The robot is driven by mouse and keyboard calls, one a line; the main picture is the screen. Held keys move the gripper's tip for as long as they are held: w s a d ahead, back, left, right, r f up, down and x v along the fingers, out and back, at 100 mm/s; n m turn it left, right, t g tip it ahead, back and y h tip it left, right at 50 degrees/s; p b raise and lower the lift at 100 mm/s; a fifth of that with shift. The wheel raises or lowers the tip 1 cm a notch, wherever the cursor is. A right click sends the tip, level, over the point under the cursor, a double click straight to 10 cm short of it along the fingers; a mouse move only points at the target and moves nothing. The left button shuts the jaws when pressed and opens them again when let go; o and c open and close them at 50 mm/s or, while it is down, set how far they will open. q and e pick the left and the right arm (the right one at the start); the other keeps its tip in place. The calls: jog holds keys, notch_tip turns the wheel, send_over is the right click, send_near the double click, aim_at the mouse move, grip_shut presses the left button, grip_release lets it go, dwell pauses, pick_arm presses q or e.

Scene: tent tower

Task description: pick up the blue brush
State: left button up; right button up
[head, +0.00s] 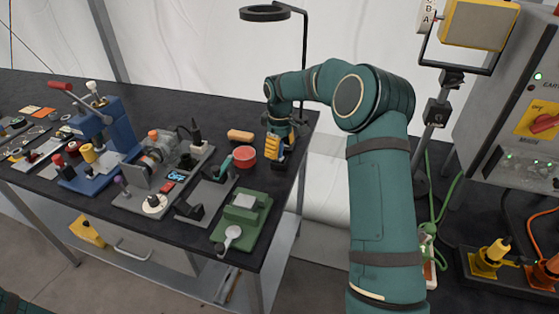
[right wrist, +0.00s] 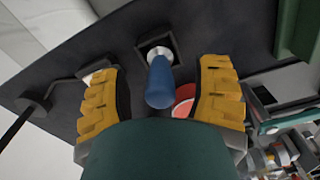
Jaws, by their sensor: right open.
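The blue brush (right wrist: 158,85) shows in the right wrist view as a blue handle with a silver collar, its far end at a dark square piece on the black table. My right gripper (right wrist: 158,72) is open, with one yellow finger on each side of the handle and visible gaps to both. In the head view the right gripper (head: 281,150) points down at the table's right end and hides the brush. I cannot tell how far the handle reaches between the fingers. My left gripper is out of view.
A green device (head: 243,218) stands nearer the front edge. A ring lamp stand (head: 304,70) rises behind. Blue and grey fixtures crowd the table's left.

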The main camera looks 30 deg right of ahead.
aim_at(280, 158)
notch_tip(280, 158, down, 3)
jog(key=shift+f, duration=0.1)
grip_shut()
dwell(0.3)
notch_tip(280, 158, up, 10)
jog(key=shift+r+p, duration=0.15)
jog(key=shift+p, duration=0.8)
